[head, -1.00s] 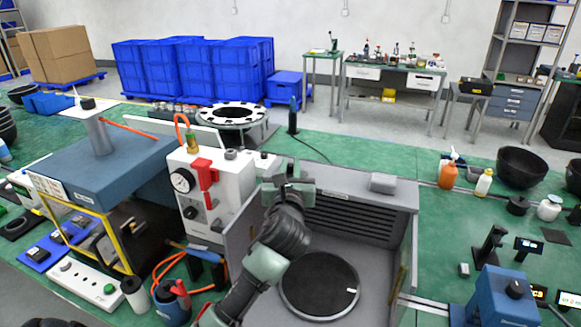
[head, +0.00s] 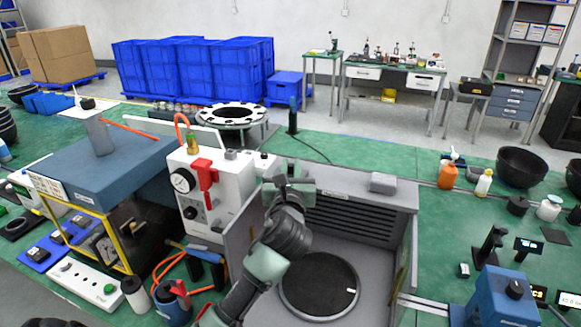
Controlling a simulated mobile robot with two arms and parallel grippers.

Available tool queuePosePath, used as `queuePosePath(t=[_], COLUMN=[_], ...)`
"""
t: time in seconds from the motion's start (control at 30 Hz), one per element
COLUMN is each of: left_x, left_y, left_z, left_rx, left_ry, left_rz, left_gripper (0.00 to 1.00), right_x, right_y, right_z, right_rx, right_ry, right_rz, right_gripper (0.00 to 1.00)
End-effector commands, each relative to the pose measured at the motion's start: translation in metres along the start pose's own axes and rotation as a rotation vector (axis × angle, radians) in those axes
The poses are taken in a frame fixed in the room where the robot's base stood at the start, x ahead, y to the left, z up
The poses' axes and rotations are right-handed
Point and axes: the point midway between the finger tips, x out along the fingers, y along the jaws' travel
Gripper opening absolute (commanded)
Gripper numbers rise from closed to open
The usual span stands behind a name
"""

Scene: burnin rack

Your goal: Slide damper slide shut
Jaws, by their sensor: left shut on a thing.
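A grey open-topped enclosure (head: 405,203) stands at the centre front, with a dark louvred vent (head: 350,222) in its back wall and a round dark plate (head: 318,285) on its floor. My left gripper (head: 287,184) is at the upper left of that back wall, at the left end of the louvres. It is shut on a small part there, apparently the damper slide, which the gripper and wrist mostly hide. How far the slide covers the louvres cannot be told. My right gripper is not in view.
A white box with a gauge and red lever (head: 207,177) stands close left of my left arm. A small grey block (head: 383,182) sits on the enclosure's top ledge. A blue device (head: 500,300) and bottles stand at right.

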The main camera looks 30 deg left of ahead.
Motion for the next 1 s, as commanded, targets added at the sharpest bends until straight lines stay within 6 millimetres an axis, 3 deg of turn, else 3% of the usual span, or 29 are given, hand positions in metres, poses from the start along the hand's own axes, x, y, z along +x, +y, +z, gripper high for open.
queuePosePath(t=[0.3, 0.67, 0.7, 0.77, 1.0], left_x=[-0.017, -0.02, -0.02, -0.02, -0.02], left_y=[-0.054, -0.061, -0.062, -0.061, -0.06], left_z=[0.003, 0.0, 0.0, 0.0, 0.0], left_rx=[0.0, -0.002, -0.002, -0.002, -0.001], left_ry=[0.005, 0.0, 0.0, 0.0, 0.0], left_rz=[-0.003, -0.005, -0.005, -0.005, -0.003], left_gripper=[0.0, 0.0, 0.24, 0.37, 0.37], right_x=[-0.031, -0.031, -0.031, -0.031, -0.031], right_y=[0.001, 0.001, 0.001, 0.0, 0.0], right_z=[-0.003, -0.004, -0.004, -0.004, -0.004], right_rx=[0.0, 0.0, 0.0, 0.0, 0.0], right_ry=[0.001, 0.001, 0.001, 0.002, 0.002], right_rz=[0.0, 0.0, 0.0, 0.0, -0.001], right_gripper=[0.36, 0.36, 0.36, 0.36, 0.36])
